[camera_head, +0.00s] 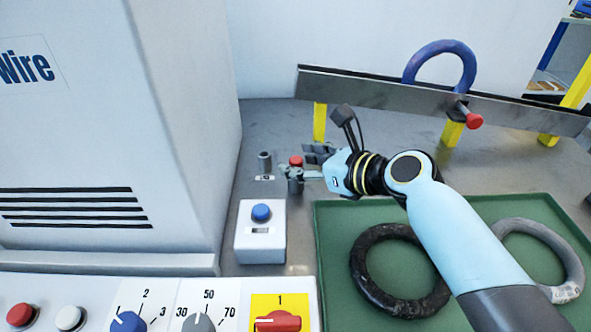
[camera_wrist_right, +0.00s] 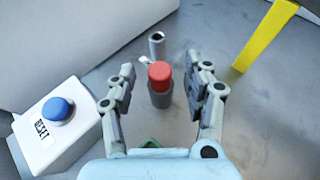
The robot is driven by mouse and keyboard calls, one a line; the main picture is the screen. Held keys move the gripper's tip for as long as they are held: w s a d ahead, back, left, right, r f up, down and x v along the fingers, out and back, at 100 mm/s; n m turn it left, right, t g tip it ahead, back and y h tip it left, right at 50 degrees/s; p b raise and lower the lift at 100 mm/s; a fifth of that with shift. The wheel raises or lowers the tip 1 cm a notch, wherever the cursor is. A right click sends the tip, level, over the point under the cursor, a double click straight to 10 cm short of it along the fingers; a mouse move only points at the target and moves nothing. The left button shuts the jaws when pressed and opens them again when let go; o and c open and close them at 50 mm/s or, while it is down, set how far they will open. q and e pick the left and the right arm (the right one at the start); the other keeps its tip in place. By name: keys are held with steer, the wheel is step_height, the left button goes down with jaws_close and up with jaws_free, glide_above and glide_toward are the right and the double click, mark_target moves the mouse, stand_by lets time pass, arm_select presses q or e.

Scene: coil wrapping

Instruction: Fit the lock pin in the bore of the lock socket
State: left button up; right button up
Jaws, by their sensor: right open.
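The lock pin, with its red head (camera_head: 296,161), stands upright in or on a dark grey cylinder (camera_head: 295,186). In the right wrist view its red head (camera_wrist_right: 160,73) sits between the fingers, above the grey cylinder (camera_wrist_right: 160,98). My right gripper (camera_head: 302,168) is open, with a finger on each side of the pin and a visible gap to each in the wrist view (camera_wrist_right: 163,90). The lock socket appears to be the grey upright tube (camera_head: 265,162) just left of the pin; its open bore shows in the wrist view (camera_wrist_right: 156,41). My left gripper is not in view.
A white box with a blue button (camera_head: 261,212) stands close in front. A green tray (camera_head: 330,222) holds a black coil (camera_head: 361,271) and a grey coil (camera_head: 567,262). A metal rail (camera_head: 380,94) with a blue coil (camera_head: 440,48) and red knob (camera_head: 474,121) stands behind. A white machine (camera_head: 185,120) is left.

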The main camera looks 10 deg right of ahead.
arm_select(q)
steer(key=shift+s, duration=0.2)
arm_select(e)
steer(key=c, duration=0.4)
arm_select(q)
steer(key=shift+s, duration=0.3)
arm_select(e)
jaws_close()
steer(key=shift+r, duration=0.1)
